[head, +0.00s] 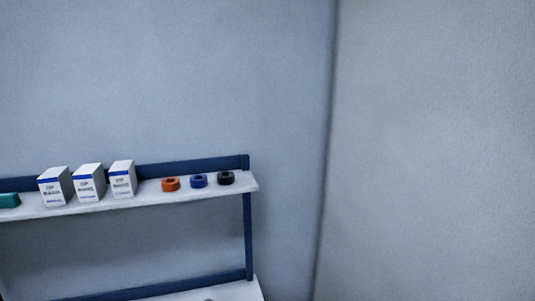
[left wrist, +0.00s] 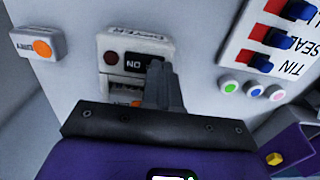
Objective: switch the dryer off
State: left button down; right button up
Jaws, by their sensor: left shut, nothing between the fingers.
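My right gripper is in neither view.
A white box with an orange button (left wrist: 42,48) is at left in the wrist view. A white panel (left wrist: 237,62) with red-and-blue switches and coloured buttons is at right. The head view shows a wall shelf (head: 150,196) with white boxes (head: 89,184) and tape rolls (head: 198,181).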

pick_arm(q)
notch_tip(320, 180, up, 7)
jog(key=p, duration=0.4)
dwell(0.6)
